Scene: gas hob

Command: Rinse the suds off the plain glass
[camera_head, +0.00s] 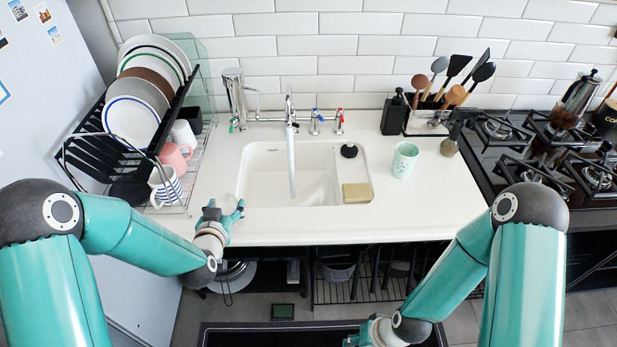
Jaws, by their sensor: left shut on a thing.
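My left gripper (238,208) is low over the counter at the front left corner of the white sink (262,180). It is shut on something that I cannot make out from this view. A pale green tumbler with light specks (404,160) stands upright on the counter right of the sink, apart from both grippers. I cannot tell whether the specks are suds or a pattern. The tap (290,108) has a pale stream of water (291,165) falling into the sink. Only a bit of my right gripper (352,341) shows at the bottom edge.
A dish rack (90,150) with plates and mugs stands left of the sink. A sponge (357,193) and a black round item (349,150) lie on the sink's right ledge. A soap bottle (394,113), utensils and the hob (540,150) are right. The counter's right front is clear.

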